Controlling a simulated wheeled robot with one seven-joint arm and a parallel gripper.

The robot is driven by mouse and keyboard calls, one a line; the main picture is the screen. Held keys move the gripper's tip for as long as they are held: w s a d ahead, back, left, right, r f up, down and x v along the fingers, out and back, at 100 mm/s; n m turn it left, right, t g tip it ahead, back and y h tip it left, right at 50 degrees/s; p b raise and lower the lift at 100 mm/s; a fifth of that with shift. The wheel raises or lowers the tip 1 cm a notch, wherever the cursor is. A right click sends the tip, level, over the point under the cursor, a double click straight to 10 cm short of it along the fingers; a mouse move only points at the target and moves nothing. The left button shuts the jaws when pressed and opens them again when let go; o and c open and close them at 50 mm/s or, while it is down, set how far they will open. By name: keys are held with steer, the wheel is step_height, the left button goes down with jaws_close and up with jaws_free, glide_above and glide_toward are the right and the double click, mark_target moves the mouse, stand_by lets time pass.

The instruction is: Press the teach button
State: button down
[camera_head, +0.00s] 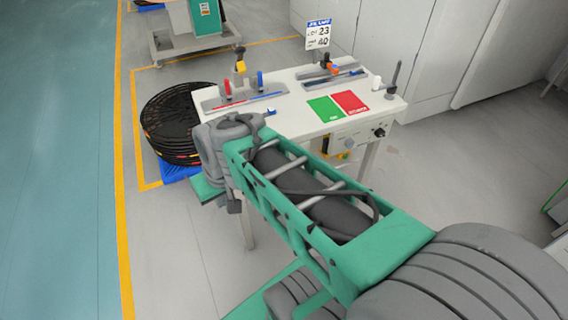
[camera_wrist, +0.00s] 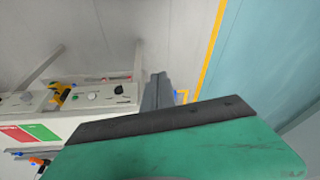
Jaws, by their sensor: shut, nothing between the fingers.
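The station's control panel (camera_head: 362,139) is on the front of the white table, right of my arm in the head view. It carries a pale round dial and a black knob (camera_head: 379,132). In the wrist view the panel (camera_wrist: 105,97) is left of my gripper (camera_wrist: 158,78), with the black knob (camera_wrist: 119,89) and a small green button (camera_wrist: 75,98). No label reading "teach" is legible, so I cannot tell which control it is. My gripper is shut and empty, apart from the panel. In the head view my arm hides the fingers.
The white table (camera_head: 285,82) holds tool trays, a green and red mat (camera_head: 338,105) and a dark upright post (camera_head: 393,78). A stack of black coils (camera_head: 170,120) stands left of it. Grey cabinets (camera_head: 400,45) stand behind. The floor at left is clear.

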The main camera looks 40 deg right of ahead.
steer(key=w+d+f+m+t+y+b, duration=0.2)
steer(key=w+d+f+m+b, duration=0.3)
steer(key=d+f, duration=0.75)
steer(key=s+d+f+m+t+b, duration=0.1)
steer(key=d+f+m, duration=0.3)
steer(key=d, duration=0.4)
steer(key=s+d+f+m+t+h+b, duration=0.1)
steer(key=d+f+m+t, duration=0.2)
steer(key=d+f, duration=0.3)
steer(key=shift+s+d+f+m+t, duration=0.2)
steer(key=shift+d+m+t, duration=0.1)
steer(key=shift+d+m, duration=0.55)
steer(key=w+d+b, duration=0.2)
steer(key=w, duration=0.6)
steer(key=shift+w+d, duration=0.25)
steer(key=shift+w, duration=0.05)
steer(key=shift+w+d+b, duration=0.15)
steer(key=shift+w+b, duration=0.15)
steer(key=shift+w, duration=0.1)
